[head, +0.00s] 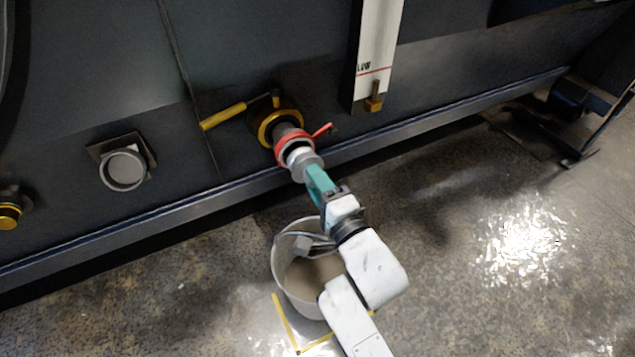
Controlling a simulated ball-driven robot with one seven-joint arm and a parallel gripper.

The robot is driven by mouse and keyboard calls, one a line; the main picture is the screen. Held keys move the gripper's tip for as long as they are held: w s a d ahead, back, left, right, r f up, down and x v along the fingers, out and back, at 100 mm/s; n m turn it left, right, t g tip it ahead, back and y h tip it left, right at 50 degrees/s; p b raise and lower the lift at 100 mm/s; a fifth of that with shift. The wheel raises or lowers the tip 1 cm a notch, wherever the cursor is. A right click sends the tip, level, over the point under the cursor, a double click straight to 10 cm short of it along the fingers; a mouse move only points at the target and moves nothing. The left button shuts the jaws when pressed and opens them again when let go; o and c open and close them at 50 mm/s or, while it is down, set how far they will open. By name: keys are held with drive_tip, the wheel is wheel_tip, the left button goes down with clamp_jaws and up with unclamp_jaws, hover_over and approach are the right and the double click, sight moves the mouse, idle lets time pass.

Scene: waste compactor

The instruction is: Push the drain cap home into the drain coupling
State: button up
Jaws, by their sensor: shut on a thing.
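The drain coupling (291,141) sticks out of the dark machine wall, with a red ring near its mouth and a brass flange behind. The drain cap (304,163) is a silver-grey round piece at the coupling's mouth, in line with it. Whether it touches the coupling or how deep it sits I cannot tell. My gripper (315,176), with teal fingers, is shut on the cap from the front right. The fingers hide part of the cap's outer side.
A yellow lever (223,116) and a red handle (322,130) flank the coupling. A grey bucket (281,262) stands on the floor below my wrist. A grey round port (124,170) is at left, a white gauge panel (377,45) above right. Floor at right is clear.

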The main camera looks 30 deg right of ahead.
drive_tip(key=shift+w+b, duration=1.8)
drive_tip(key=shift+w, duration=0.5)
clamp_jaws()
idle(0.4)
drive_tip(key=o, duration=1.2)
unclamp_jaws()
drive_tip(key=shift+o, duration=0.3)
drive_tip(key=shift+o, duration=0.9)
drive_tip(key=shift+s+r+p, duration=0.1)
drive_tip(key=shift+s+p, duration=0.9)
drive_tip(key=shift+s, duration=0.4)
drive_tip(key=shift+s+p, duration=1.15)
drive_tip(key=shift+s, duration=1)
